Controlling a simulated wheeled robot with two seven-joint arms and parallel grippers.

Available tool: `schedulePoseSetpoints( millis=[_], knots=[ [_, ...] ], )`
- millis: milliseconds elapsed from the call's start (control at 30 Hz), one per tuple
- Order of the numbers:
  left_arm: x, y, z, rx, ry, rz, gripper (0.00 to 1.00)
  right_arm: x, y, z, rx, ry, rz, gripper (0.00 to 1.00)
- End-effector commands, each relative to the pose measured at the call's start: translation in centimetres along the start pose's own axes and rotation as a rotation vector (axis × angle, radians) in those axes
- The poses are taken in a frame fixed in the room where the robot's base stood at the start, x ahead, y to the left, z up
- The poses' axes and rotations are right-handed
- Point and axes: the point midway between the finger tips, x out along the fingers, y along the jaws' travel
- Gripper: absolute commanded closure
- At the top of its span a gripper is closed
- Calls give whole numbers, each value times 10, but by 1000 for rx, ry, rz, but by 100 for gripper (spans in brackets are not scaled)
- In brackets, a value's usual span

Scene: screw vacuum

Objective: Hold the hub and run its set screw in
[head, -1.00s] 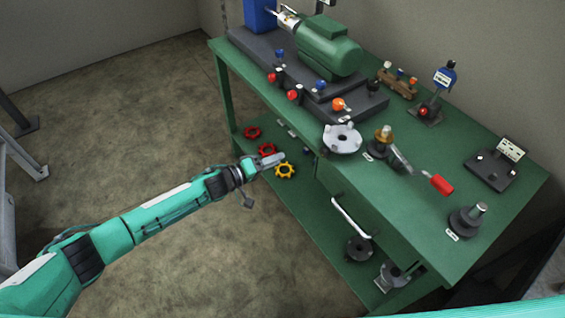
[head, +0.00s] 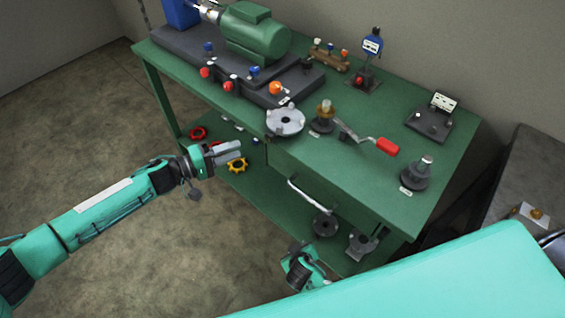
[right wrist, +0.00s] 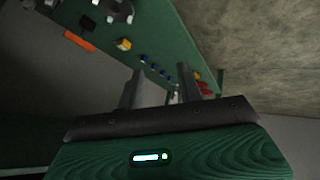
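A silver-grey flanged hub (head: 286,121) with lobes around its rim lies at the front edge of the green workbench (head: 385,190). I cannot make out a set screw on it. A crank-shaped tool with a red grip (head: 387,147) lies on the bench to its right. My left gripper (head: 232,152) is empty, in front of the bench and left of and below the hub; its finger gap is unclear. My right gripper is low in front of the bench in the head view (head: 299,262). In the right wrist view (right wrist: 160,78) its fingers are apart with nothing between them.
A green motor (head: 256,34) on a dark base stands at the back left. A brass-topped post (head: 324,115) and a dark stand (head: 417,174) are on the bench. Red and yellow handwheels (head: 237,164) sit on the lower shelf. The floor at left is clear.

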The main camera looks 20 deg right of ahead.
Motion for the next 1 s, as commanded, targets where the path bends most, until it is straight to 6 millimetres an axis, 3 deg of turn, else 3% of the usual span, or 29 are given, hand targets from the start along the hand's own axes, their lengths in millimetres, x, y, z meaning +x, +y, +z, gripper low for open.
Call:
schedulePoseSetpoints(
  millis=[33, 200, 433, 600, 700, 867, 1000],
  knots=[
    [0, 0, 0, 0, 0, 0, 64, -10, 2, -31, 14, 59, 31, 64],
    [0, 0, 0, 0, 0, 0, 64, -52, 16, -122, 83, 259, 143, 64],
    [0, 0, 0, 0, 0, 0, 64, -130, 45, -225, 258, 533, 293, 64],
    [0, 0, 0, 0, 0, 0, 64, -181, 79, -263, 471, 663, 438, 64],
    [0, 0, 0, 0, 1, 0, 64, -202, 92, -275, 557, 720, 490, 64],
    [0, 0, 0, 0, 0, 0, 64, -217, 103, -283, 623, 765, 528, 64],
    [0, 0, 0, 0, 1, 0, 64, -211, 113, -289, 629, 770, 534, 64]
  ],
)
